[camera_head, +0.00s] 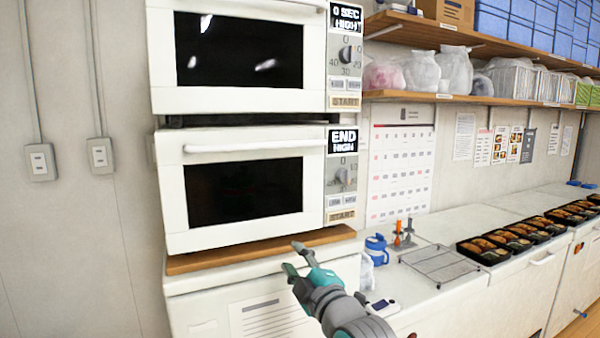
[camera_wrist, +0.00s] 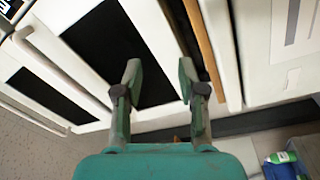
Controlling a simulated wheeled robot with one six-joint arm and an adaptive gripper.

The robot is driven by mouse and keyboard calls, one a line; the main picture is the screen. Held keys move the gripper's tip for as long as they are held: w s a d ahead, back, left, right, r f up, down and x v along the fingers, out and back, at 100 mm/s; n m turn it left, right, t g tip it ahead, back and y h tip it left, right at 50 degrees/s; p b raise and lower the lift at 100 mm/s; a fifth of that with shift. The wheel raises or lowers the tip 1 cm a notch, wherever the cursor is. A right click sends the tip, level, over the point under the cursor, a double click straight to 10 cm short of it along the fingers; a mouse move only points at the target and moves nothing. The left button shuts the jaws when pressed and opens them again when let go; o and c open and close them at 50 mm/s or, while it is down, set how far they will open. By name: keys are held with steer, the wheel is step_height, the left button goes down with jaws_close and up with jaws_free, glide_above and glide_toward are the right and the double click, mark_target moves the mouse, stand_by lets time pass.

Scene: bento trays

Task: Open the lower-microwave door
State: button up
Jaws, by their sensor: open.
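The lower microwave (camera_head: 245,185) is white with a dark window, and its door is shut. Its door handle (camera_head: 254,144) is a white horizontal bar along the door's top edge; the handle also shows in the wrist view (camera_wrist: 62,70). The panel reads END HIGH. My gripper (camera_head: 297,257) is open and empty, in front of and below the microwave's lower right part, near the wooden board in the picture. It is apart from the handle. In the wrist view my gripper (camera_wrist: 157,75) shows both fingers spread, with the microwave front beyond.
The upper microwave (camera_head: 240,55) stands above. A wooden board (camera_head: 260,250) lies under the lower one.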

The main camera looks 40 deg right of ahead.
step_height(320, 180, up, 10)
steer(key=d+n, duration=0.2)
steer(key=d, duration=0.1)
steer(key=n+h, duration=0.1)
steer(key=n, duration=0.2)
glide_toward(302, 144)
steer(key=shift+t, duration=0.4)
steer(key=x, duration=1.1)
steer(key=shift+f, duration=0.4)
jaws_close()
